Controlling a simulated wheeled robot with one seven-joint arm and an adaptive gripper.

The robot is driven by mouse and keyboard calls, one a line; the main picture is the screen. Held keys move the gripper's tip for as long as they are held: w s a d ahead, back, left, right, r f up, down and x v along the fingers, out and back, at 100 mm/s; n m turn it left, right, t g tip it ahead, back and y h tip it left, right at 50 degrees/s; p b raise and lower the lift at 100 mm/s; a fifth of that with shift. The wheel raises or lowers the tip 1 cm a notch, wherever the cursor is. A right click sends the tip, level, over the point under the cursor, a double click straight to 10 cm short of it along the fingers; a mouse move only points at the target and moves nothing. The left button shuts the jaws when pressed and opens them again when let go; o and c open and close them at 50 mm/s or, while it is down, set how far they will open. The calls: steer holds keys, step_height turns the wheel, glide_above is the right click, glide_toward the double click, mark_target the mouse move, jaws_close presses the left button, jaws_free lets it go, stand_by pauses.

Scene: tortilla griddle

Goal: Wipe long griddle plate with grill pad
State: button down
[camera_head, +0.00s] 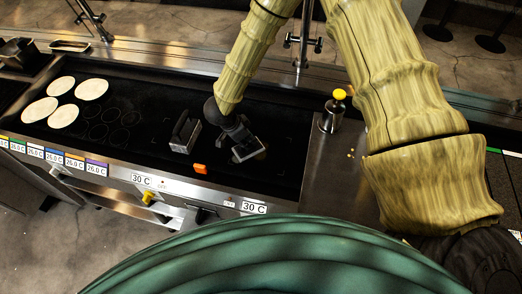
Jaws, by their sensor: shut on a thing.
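The long griddle plate (285,150) is a wide black surface running across the middle of the head view. My gripper (246,150) is low over its right half, pointing down. It is shut on a small dark thing with a grey edge, which looks like the grill pad (249,154); the gripper hides much of it, and contact with the plate is hard to tell. A small pale brown patch shows on the plate just right of it. A grey block with a dark upright top (185,135) stands on the plate left of my gripper.
Several pale tortillas (92,89) lie on the plate's left end, with dark ring marks beside them. A small orange thing (200,169) lies at the front edge. A yellow-capped metal bottle (332,115) stands on the steel counter at right, near yellow crumbs.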

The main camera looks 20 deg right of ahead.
steer(key=shift+s+a, duration=0.45)
steer(key=shift+s, duration=0.45)
steer(key=shift+s+a, duration=0.4)
steer(key=shift+s, duration=0.45)
steer(key=c, duration=1.6)
jaws_free()
steer(key=shift+o, duration=0.2)
steer(key=shift+f, duration=0.6)
jaws_close()
steer(key=shift+r, duration=2.5)
